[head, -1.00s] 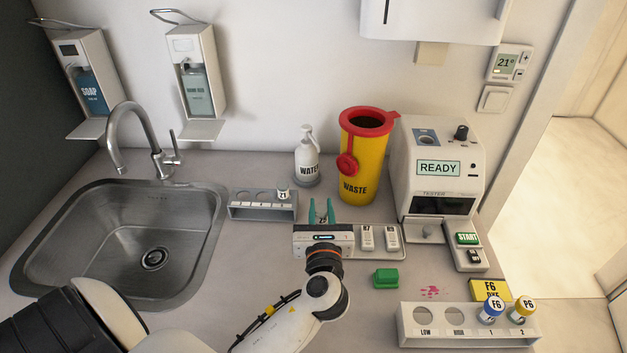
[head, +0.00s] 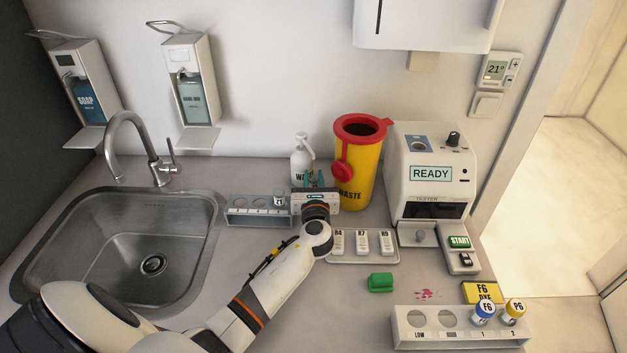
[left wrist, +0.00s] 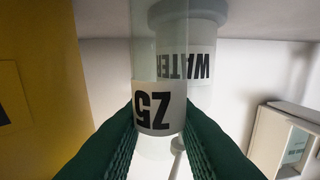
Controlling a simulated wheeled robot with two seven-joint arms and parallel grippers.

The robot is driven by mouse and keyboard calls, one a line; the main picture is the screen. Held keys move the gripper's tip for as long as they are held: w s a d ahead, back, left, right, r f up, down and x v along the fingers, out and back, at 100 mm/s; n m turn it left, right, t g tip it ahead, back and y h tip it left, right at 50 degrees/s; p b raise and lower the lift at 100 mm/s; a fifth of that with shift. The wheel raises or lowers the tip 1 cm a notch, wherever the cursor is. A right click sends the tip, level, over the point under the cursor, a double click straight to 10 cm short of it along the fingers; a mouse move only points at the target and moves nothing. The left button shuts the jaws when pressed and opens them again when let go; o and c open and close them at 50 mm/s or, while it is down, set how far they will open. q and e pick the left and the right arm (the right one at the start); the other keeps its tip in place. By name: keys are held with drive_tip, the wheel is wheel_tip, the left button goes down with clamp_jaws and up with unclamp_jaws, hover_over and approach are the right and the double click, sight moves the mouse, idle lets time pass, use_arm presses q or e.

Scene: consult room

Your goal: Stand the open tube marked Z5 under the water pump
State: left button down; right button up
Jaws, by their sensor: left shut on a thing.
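My left gripper (head: 315,178) is shut on the clear tube marked Z5 (left wrist: 158,112), its green fingers on either side of the tube's white label. The water pump (head: 301,158), a white bottle labelled WATER, stands near the back wall. My gripper is in front of it and slightly right, hiding its lower right part. In the left wrist view the label texts are upside down, and the tube overlaps the water pump (left wrist: 201,64) close behind it. I cannot tell whether the tube touches the pump or the counter. My right gripper is not in view.
Left of my gripper is a rack (head: 258,213) with a Z1 tube. The yellow waste bin (head: 362,180) stands close on the right. A tray (head: 363,259) of labelled pieces, a green block (head: 380,283), the tester (head: 432,165) and a front rack (head: 458,339) are further right.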

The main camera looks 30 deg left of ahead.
use_arm(q)
drive_tip(key=shift+f, duration=0.25)
drive_tip(key=c, duration=1.2)
unclamp_jaws()
drive_tip(key=shift+s+d+r, duration=0.1)
drive_tip(key=shift+s+r, duration=0.05)
drive_tip(key=p+v, duration=0.3)
drive_tip(key=v, duration=0.8)
drive_tip(key=shift+s+d, duration=0.2)
drive_tip(key=shift+s, duration=0.1)
